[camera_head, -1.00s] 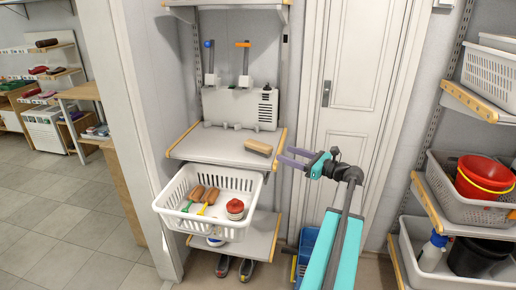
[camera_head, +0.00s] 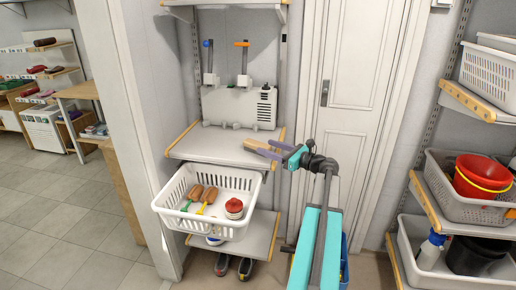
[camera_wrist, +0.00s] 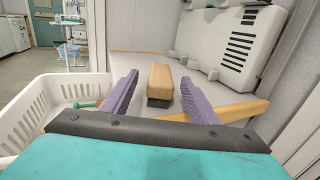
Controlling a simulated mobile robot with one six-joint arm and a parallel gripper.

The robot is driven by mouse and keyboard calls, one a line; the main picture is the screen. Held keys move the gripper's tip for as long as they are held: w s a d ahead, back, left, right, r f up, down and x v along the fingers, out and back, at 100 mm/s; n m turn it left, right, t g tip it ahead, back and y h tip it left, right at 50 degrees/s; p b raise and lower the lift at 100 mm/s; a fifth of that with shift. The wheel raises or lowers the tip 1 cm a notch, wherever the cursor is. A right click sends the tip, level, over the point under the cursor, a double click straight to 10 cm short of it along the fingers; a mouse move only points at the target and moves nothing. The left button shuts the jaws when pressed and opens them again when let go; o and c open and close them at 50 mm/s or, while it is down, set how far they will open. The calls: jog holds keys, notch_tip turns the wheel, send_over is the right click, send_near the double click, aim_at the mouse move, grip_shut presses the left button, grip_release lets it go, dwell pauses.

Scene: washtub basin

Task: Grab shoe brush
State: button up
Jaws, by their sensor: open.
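The shoe brush (camera_head: 257,142) is a tan wooden block lying on the middle shelf, near its right front corner. In the wrist view the brush (camera_wrist: 160,78) shows dark bristles underneath and lies end-on, centred between my finger lines. My gripper (camera_head: 263,147) is open, with purple fingers pointing at the brush. In the wrist view the gripper (camera_wrist: 160,84) has its fingers spread to either side, with a gap to each side of the brush. The brush appears at or just beyond the fingertips. I cannot tell exact depth, and the fingers partly cover it in the head view.
A white basket (camera_head: 176,220) below the shelf holds two brown-headed brushes (camera_head: 202,196) and a red-lidded container (camera_head: 234,208). A pale grey unit (camera_head: 240,107) stands behind on the middle shelf (camera_head: 200,150). A white door (camera_head: 350,90) is to the right.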

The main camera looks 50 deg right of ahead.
aim_at(259, 144)
dwell(0.3)
jog(key=shift+w+a+p, duration=0.15)
jog(key=shift+w+a, duration=0.05)
jog(key=shift+w, duration=1.1)
jog(key=shift+w+a+p, duration=0.15)
jog(key=shift+w, duration=1.15)
jog(key=shift+c, duration=0.5)
jog(key=c, duration=1.2)
jog(key=shift+r, duration=0.2)
jog(key=shift+r, duration=1.4)
jog(key=shift+s+a+r, duration=0.2)
jog(key=shift+s, duration=0.05)
jog(key=s+a, duration=0.2)
jog(key=s, duration=0.2)
jog(key=s+a+r, duration=0.1)
jog(key=s+a, duration=0.2)
jog(key=s, duration=0.1)
jog(key=s+a+b, duration=0.1)
jog(key=s+a, duration=0.2)
jog(key=s, duration=0.2)
jog(key=shift+s+r, duration=0.1)
jog(key=shift+r, duration=0.1)
